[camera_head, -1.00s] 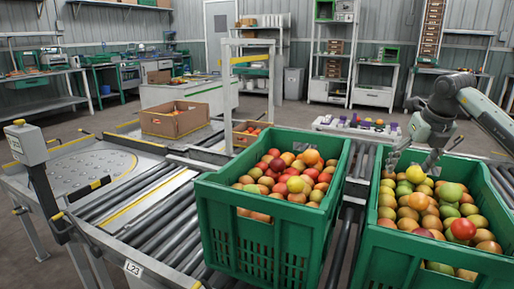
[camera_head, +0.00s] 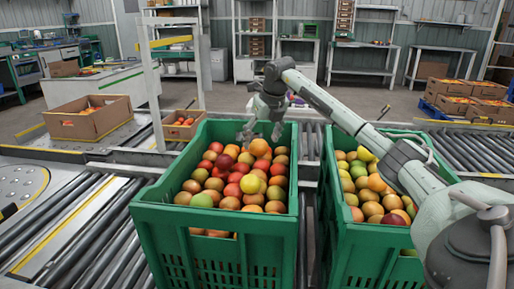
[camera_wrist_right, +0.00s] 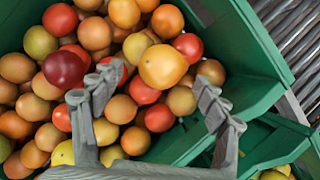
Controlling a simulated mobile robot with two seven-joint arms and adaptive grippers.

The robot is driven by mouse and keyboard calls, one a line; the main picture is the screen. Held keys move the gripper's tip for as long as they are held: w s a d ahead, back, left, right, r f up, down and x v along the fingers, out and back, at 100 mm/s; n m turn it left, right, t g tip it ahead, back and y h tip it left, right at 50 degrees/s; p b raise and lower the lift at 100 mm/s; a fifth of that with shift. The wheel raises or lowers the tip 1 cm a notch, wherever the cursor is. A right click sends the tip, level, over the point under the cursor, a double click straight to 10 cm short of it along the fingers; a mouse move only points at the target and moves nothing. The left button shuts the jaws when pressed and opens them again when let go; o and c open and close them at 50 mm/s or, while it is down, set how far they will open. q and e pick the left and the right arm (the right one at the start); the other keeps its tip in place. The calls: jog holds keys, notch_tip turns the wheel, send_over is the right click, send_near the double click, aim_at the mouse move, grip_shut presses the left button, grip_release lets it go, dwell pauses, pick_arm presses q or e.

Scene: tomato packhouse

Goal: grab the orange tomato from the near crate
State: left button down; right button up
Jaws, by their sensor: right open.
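The left green crate (camera_head: 215,222) is full of red, orange, yellow and green tomatoes. A large bright orange tomato (camera_head: 259,147) lies on top of the pile toward the back right. In the right wrist view the orange tomato (camera_wrist_right: 163,66) shows ahead of the fingertips, between their lines. My right gripper (camera_head: 261,132) is over the back right part of this crate, fingers pointing down, just above and behind the orange tomato. In the wrist view my right gripper (camera_wrist_right: 157,80) is open with nothing between its fingers. My left gripper is out of view.
A second green crate (camera_head: 368,245) of tomatoes stands to the right, under my right arm. Both crates sit on roller conveyors (camera_head: 75,235). Cardboard boxes (camera_head: 90,120) stand behind at left. The crate's wall (camera_wrist_right: 245,50) is close to the right finger.

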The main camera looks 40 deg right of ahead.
aim_at(261, 142)
jog(key=shift+x, duration=1.55)
jog(key=shift+r, duration=0.1)
jog(key=shift+c, duration=0.6)
jog(key=c, duration=0.9)
